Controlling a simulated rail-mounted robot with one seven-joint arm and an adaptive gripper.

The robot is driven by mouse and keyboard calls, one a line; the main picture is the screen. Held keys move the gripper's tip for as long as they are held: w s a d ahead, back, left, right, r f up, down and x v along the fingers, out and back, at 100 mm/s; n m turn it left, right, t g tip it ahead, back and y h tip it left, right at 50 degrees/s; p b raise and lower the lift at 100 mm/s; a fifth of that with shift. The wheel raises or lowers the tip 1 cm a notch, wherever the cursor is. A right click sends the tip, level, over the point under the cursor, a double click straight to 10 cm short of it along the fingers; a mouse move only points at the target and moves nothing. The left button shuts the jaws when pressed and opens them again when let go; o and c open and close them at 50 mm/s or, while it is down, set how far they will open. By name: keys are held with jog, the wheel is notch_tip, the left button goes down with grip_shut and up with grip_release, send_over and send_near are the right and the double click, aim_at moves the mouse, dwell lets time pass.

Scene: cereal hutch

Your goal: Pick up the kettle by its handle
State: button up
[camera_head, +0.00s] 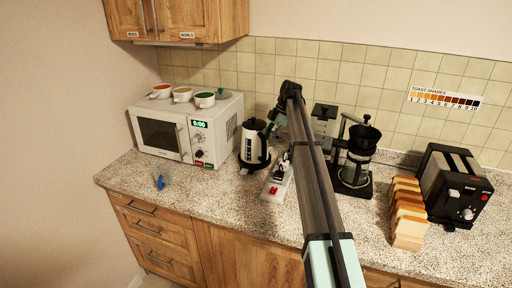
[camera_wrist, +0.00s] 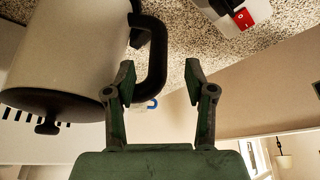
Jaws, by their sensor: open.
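The kettle (camera_head: 253,141) is white with a black base and lid. It stands upright on the counter, right of the microwave. In the wrist view the kettle (camera_wrist: 72,42) appears upside down at the left, with its black handle (camera_wrist: 158,52) on its right side. My gripper (camera_head: 272,124) is beside the kettle on its right, partly hidden by my arm. In the wrist view my gripper (camera_wrist: 160,76) is open, with one fingertip to each side of the handle in the picture. I cannot tell whether the handle is deep between the fingers or touches them.
The white microwave (camera_head: 188,132) carries several cups (camera_head: 183,95). A power strip with a red switch (camera_head: 273,190) lies right of the kettle. A coffee maker (camera_head: 354,160), bread slices (camera_head: 408,215) and a toaster (camera_head: 455,186) stand further right. The front-left counter has a small blue item (camera_head: 159,182).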

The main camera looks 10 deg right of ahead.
aim_at(265, 150)
jog(key=shift+p+x, duration=1.6)
jog(key=shift+x, duration=1.65)
jog(key=shift+w, duration=0.2)
grip_shut()
